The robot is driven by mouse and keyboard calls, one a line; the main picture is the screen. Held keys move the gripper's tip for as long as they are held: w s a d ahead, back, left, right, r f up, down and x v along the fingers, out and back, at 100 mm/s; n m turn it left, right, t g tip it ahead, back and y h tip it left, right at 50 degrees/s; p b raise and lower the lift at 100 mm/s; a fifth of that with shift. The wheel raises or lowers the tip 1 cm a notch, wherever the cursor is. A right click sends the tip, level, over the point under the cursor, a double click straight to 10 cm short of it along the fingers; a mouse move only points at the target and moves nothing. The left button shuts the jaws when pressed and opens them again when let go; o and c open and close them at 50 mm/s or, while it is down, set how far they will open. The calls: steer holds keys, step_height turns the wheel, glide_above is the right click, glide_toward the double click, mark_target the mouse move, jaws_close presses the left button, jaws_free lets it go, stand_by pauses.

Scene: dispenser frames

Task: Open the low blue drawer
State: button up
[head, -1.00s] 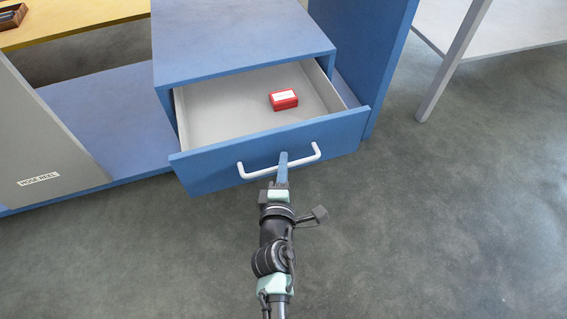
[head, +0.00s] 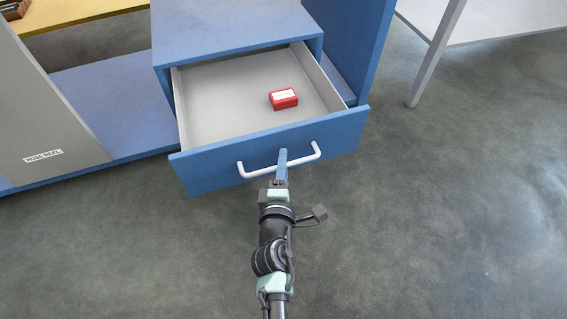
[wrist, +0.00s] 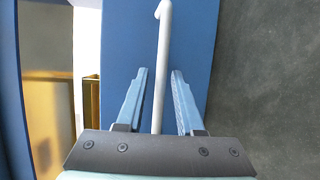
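The low blue drawer (head: 222,170) is pulled well out of the blue cabinet (head: 235,30), and its pale inside shows in the head view. Its white bar handle (head: 252,172) runs across the front. My gripper (head: 283,153) is at the middle of this handle. The drawer front (wrist: 120,35) lies just beyond the fingers.
A red box (head: 283,99) lies inside the drawer. A grey panel marked "HOSE REEL" (head: 45,125) stands at left. A pale table (head: 490,18) with a leg (head: 435,55) is at upper right. The grey floor in front and to the right is clear.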

steer(key=shift+o, duration=0.2)
steer(key=p+v, duration=0.1)
steer(key=v, duration=1.2)
steer(key=shift+p, duration=0.3)
steer(key=w+d+r+m+t+h+p, duration=0.1)
steer(key=w+r+m+t+p, duration=0.2)
steer(key=r, duration=1.1)
steer(key=w+d+r+m+t+h+p, duration=0.1)
steer(key=w+d+r+m+p, duration=0.2)
steer(key=r, duration=1)
steer(key=w+r+m+t+h+p, duration=0.1)
steer(key=w+r+m+t+p, duration=0.3)
steer(key=r, duration=1)
steer(key=s+a+r+m+t+y+p, duration=0.1)
steer(key=s+r+m+y+p, duration=0.2)
steer(key=r, duration=0.9)
steer(key=s+a+r+m+t+p, duration=0.15)
steer(key=s+r, duration=0.45)
steer(key=r, duration=0.7)
steer(key=s+a+r+m+t+y+p, duration=0.1)
steer(key=s+r+m+y+p, duration=0.2)
steer(key=r, duration=0.9)
step_height(320, 180, up, 36)
steer(key=h+p, duration=0.1)
steer(key=p, duration=3.5)
steer(key=shift+f+h, duration=0.2)
steer(key=shift+h, duration=0.1)
